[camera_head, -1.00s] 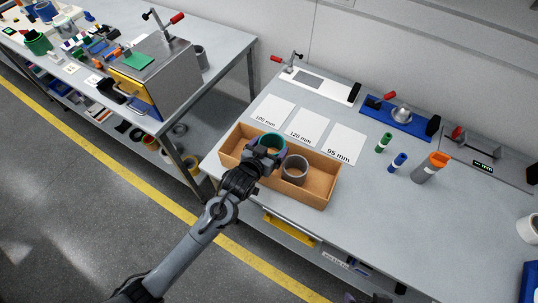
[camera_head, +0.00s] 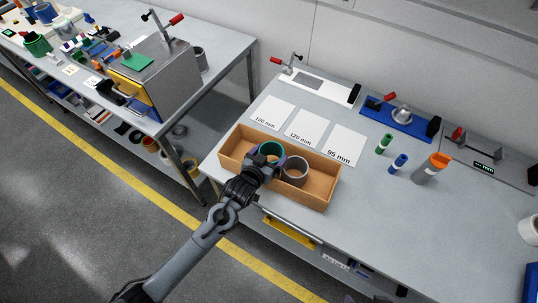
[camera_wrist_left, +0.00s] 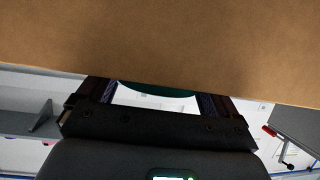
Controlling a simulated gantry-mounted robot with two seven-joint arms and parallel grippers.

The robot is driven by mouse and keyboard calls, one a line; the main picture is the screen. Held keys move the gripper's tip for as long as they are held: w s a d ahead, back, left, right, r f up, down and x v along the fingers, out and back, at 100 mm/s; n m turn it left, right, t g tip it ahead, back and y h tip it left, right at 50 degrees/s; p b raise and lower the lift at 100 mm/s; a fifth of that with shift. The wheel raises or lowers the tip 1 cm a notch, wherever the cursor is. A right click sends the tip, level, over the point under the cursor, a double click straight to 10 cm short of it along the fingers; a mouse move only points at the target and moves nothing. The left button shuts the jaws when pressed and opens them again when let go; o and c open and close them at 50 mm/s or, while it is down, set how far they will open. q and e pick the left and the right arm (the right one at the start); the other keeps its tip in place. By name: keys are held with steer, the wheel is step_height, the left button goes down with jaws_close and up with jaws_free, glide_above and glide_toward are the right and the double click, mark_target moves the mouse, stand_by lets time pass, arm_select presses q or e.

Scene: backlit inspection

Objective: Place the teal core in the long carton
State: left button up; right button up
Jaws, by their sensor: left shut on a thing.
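The teal core (camera_head: 271,149) is a short ring with its open end up. My left gripper (camera_head: 268,160) is shut on it, low over or inside the left half of the long carton (camera_head: 316,197), a brown open box on the table. The gripper hides the near part of the core, so I cannot tell whether the core touches the carton floor. In the left wrist view a teal edge (camera_wrist_left: 157,91) shows between the fingers, and the brown carton wall (camera_wrist_left: 160,45) fills the top. My right gripper is not in view.
A grey core (camera_head: 296,171) stands in the carton just right of the teal one. White cards (camera_head: 306,128) marked with sizes lie behind the carton. A green cylinder (camera_head: 384,144), a blue cylinder (camera_head: 398,163) and an orange-topped grey cylinder (camera_head: 432,168) stand to the right.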

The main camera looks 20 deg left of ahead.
arm_select(q)
steer(key=shift+f, duration=0.45)
steer(key=o, duration=0.7)
steer(key=shift+f, duration=0.1)
steer(key=shift+o, duration=0.4)
steer(key=shift+s+f, duration=0.15)
steer(key=w+r+p+v, duration=0.1)
steer(key=r+p+v, duration=0.1)
steer(key=v, duration=1.1)
steer(key=s+a+f+g, duration=0.2)
steer(key=s+g, duration=0.3)
steer(key=s, duration=0.5)
steer(key=s+a+f+m+g+y, duration=0.1)
steer(key=s+g, duration=0.4)
steer(key=s, duration=0.5)
steer(key=shift+a+f, duration=0.35)
steer(key=shift+f, duration=0.45)
